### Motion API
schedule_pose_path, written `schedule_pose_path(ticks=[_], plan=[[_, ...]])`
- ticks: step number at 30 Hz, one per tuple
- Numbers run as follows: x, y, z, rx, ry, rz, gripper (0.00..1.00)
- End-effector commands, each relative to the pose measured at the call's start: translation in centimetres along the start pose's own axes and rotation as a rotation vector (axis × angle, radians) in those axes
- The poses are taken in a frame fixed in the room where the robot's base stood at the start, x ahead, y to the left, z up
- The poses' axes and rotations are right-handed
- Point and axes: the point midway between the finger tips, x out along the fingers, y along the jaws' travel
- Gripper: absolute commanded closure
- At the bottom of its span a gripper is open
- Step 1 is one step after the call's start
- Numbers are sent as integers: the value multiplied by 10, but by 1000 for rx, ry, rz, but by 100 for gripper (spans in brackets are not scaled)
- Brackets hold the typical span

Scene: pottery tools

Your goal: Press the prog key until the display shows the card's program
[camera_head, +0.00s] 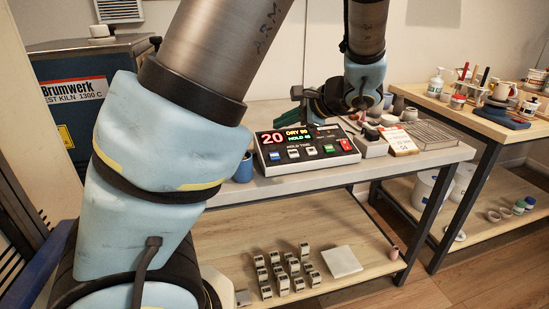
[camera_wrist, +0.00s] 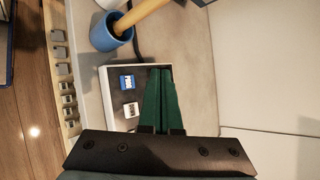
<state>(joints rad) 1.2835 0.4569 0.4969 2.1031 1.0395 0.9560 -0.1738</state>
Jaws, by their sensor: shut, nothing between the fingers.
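The control box (camera_head: 305,149) lies on the table, white-sided with a dark face. Its display (camera_head: 284,136) shows a red 20, a yellow line that looks like "DRY 90" and a green line that looks like "HOLD 48". Below are a blue key (camera_head: 275,156), pale keys, a green key and a red switch; their labels are too small to read. The card (camera_head: 398,140) stands right of the box, its print illegible. My gripper (camera_head: 297,93) is shut and empty, above the box's back edge. In the wrist view its green fingers (camera_wrist: 158,74) cover part of the box, beside the blue key (camera_wrist: 127,82) and a white key (camera_wrist: 131,110).
A blue cup (camera_head: 243,168) stands left of the box; in the wrist view it holds a wooden-handled tool (camera_wrist: 140,14). A wire rack (camera_head: 436,133) and small pots lie to the right. Several small blocks (camera_head: 283,285) sit on the lower shelf.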

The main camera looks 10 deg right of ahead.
Motion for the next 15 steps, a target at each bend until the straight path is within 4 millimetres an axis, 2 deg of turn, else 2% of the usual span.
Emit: schedule_pose_path(ticks=[15], plan=[[48,36,-36,1,0,0,100]])
